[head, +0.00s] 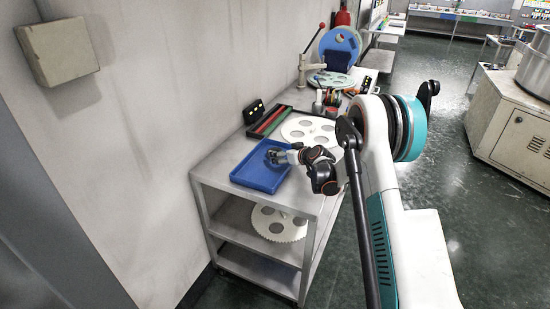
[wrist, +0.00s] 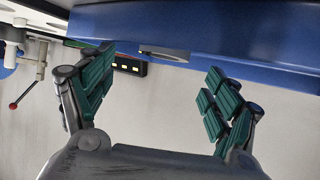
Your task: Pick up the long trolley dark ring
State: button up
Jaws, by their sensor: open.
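The long trolley (head: 262,240) stands along the wall in the head view, with a blue tray (head: 243,178) on its near end. My gripper (head: 274,156) is over the tray there. In the wrist view my gripper (wrist: 160,64) is open, its two green-padded fingers spread wide with nothing between the pads. A small grey ring-like piece (wrist: 164,53) shows beyond and between the fingertips, by the blue tray (wrist: 235,35). It looks like the dark ring, but only a thin edge-on part shows. I cannot make out the ring in the head view, where my gripper covers part of the tray.
Behind the tray are a white disc with holes (head: 308,131) and a black holder with red and green bars (head: 268,122). A white toothed disc (head: 279,223) lies on the lower shelf. The wall (head: 140,150) is close on the left.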

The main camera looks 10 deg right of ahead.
jog(key=b+x, duration=0.1)
jog(key=x, duration=0.1)
jog(key=b+x, duration=0.1)
jog(key=x, duration=0.2)
jog(key=shift+s+a+f, duration=0.15)
jog(key=shift+a+f, duration=0.05)
jog(key=shift+a, duration=0.05)
jog(key=shift+w+a+f+b, duration=0.1)
jog(key=shift+w+b, duration=0.25)
jog(key=c, duration=1.2)
